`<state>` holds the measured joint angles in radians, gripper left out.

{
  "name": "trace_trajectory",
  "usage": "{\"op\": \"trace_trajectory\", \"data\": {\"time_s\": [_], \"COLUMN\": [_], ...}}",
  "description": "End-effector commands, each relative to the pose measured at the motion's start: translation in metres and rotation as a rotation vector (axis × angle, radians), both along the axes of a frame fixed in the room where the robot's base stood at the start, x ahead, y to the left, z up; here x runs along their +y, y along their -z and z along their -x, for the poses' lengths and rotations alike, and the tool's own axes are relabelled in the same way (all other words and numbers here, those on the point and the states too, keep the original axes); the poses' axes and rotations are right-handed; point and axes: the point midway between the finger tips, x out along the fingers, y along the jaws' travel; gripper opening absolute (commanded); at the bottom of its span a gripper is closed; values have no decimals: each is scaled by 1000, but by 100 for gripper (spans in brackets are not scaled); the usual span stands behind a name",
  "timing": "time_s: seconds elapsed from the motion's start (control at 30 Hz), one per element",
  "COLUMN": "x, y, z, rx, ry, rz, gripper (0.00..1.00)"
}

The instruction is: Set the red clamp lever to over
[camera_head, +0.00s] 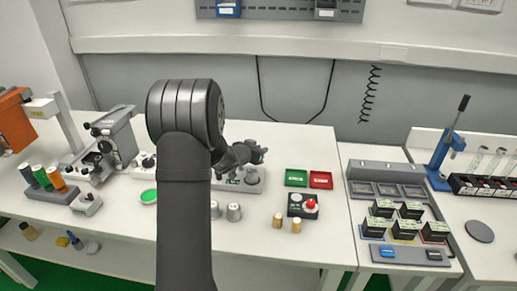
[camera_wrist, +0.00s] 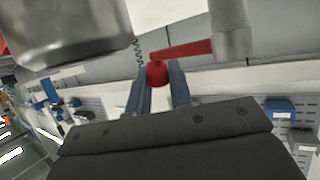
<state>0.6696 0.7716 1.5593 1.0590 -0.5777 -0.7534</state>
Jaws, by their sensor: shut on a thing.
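The red clamp lever (camera_wrist: 186,48) shows in the wrist view as a short red bar with a round red knob (camera_wrist: 157,75) at its lower left end. Its other end meets a pale grey post (camera_wrist: 231,35). My gripper (camera_wrist: 159,82) has its two blue fingers on either side of the knob, shut on it. In the head view my gripper (camera_head: 250,154) is above a grey base (camera_head: 240,182) on the bench. The red lever cannot be made out there, and my arm covers part of that area.
A large metallic cylinder (camera_wrist: 75,30) is close at the upper left of the wrist view. On the bench, a green tray (camera_head: 297,177), a red tray (camera_head: 321,180), a box with a red button (camera_head: 303,206) and metal cups (camera_head: 234,212) stand near. Bench between them is clear.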

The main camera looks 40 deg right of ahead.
Motion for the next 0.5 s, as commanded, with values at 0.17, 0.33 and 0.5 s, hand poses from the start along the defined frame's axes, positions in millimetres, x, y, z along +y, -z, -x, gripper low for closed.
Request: {"op": "trace_trajectory", "data": {"time_s": [0.17,0.33,0.5], "x": [4,9,12], "y": [0,1,0], "z": [5,11,17], "rx": [0,0,1], "ry": [102,206,300], "rz": [0,-1,1], "gripper": [0,0,0]}}
